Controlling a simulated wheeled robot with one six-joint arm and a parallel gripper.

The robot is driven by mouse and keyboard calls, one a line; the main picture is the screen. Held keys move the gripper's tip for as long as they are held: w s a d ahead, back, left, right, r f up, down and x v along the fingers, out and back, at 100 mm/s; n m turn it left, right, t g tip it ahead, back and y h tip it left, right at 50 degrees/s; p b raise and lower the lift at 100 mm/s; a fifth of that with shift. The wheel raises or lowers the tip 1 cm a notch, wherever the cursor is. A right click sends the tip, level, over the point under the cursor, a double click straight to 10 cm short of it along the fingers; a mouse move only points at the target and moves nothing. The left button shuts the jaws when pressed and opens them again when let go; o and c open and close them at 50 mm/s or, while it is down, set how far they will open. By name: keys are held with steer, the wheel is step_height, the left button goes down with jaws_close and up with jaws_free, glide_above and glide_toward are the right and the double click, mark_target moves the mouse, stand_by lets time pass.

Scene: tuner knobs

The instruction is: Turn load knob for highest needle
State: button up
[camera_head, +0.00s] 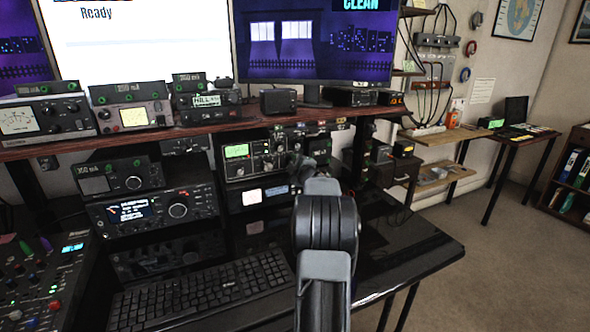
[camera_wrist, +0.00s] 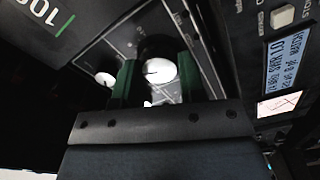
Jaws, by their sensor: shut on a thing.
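In the wrist view my gripper (camera_wrist: 156,68) has its two green-sided fingers on either side of a round knob (camera_wrist: 159,71) with a white face and a short dark pointer line. It is shut on this knob, whose lower edge is partly hidden. Which label belongs to the knob is not readable. A small pale meter (camera_wrist: 279,104) with reddish marks is at the right; its needle is too small to read. Above it a lit display (camera_wrist: 287,65) reads SWR 1.0. In the head view my arm covers the panel's right part beside a radio unit with a green screen (camera_head: 236,151).
Another white-faced knob (camera_wrist: 105,79) sits left of the gripped one. In the head view a keyboard (camera_head: 200,290) lies on the black desk, and a shelf (camera_head: 170,140) with several meters runs above. More radios (camera_head: 150,208) stand at the left. Floor is clear at right.

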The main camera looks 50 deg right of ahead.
stand_by(0.5)
steer(key=o, duration=0.9)
steer(key=shift+v, duration=6.9)
steer(key=shift+w, duration=0.1)
